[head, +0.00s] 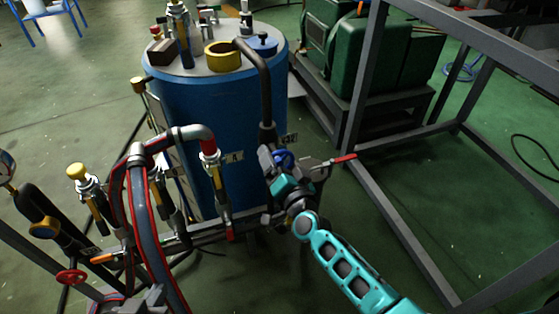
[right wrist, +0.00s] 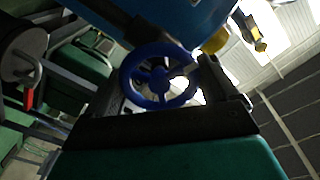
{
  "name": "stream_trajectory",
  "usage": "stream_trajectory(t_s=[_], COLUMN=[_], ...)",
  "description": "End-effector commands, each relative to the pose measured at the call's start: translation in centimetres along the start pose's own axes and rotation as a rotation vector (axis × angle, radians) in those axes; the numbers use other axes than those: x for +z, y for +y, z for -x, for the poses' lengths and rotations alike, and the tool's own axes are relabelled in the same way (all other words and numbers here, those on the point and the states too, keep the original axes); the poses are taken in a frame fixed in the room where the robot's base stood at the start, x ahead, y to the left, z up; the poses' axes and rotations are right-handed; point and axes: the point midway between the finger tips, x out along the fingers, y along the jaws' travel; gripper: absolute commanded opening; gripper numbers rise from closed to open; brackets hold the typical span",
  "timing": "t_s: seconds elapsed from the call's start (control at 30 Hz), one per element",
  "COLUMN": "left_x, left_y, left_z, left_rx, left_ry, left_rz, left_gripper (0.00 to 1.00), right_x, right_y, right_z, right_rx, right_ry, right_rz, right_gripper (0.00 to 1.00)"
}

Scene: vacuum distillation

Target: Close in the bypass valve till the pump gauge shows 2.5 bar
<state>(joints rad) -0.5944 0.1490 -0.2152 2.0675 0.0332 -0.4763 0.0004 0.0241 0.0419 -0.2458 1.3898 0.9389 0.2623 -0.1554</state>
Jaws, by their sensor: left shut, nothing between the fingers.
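A small blue handwheel (head: 284,158) sits on pipework at the right foot of the blue tank. In the right wrist view, the handwheel (right wrist: 158,78) lies between the two dark fingers of my right gripper (right wrist: 160,82), which meet its rim on both sides. In the head view, my right gripper (head: 284,168) covers part of the wheel. My left gripper (head: 150,302) is at the bottom edge, shut and empty, away from the wheel. A round gauge (head: 6,168) is cut off at the left edge. I cannot read its needle.
A blue tank (head: 190,120) with fittings on top stands in the middle. A red lever (head: 344,159) is just right of the handwheel. A hose (head: 146,225), yellow-capped valves and a red handwheel (head: 71,277) crowd the left. A grey frame (head: 366,80) stands right.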

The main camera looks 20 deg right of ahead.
Motion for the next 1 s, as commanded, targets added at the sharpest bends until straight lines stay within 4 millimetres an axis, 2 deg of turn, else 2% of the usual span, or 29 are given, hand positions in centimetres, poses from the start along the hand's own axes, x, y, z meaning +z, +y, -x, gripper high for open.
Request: stream_trajectory(t_s=[0.03,0.27,0.77,0.8,0.9,1.0], left_x=[-0.01,-0.04,-0.23,-0.22,-0.21,-0.2], left_y=[0.04,0.08,-0.05,-0.07,-0.12,-0.15], left_z=[-0.01,-0.02,0.15,0.16,0.17,0.17], left_rx=[0.0,0.0,0.0,0.0,0.0,0.0], left_ry=[0.0,0.001,0.0,0.0,-0.001,-0.001], left_rz=[0.002,0.005,-0.002,-0.004,-0.006,-0.007], left_gripper=[0.0,0.0,0.0,0.0,0.0,0.0], right_x=[0.0,0.0,0.01,0.01,0.02,0.01], right_y=[0.01,0.01,0.01,0.01,0.01,0.01], right_z=[0.02,0.03,0.03,0.03,0.03,0.03], right_rx=[0.0,0.0,-0.001,-0.001,-0.001,-0.001], right_ry=[0.0,0.0,0.0,0.0,0.0,0.0], right_rz=[0.0,0.0,-0.039,-0.039,-0.039,-0.039], right_gripper=[0.8,0.58,0.57,0.9,1.0,1.0])
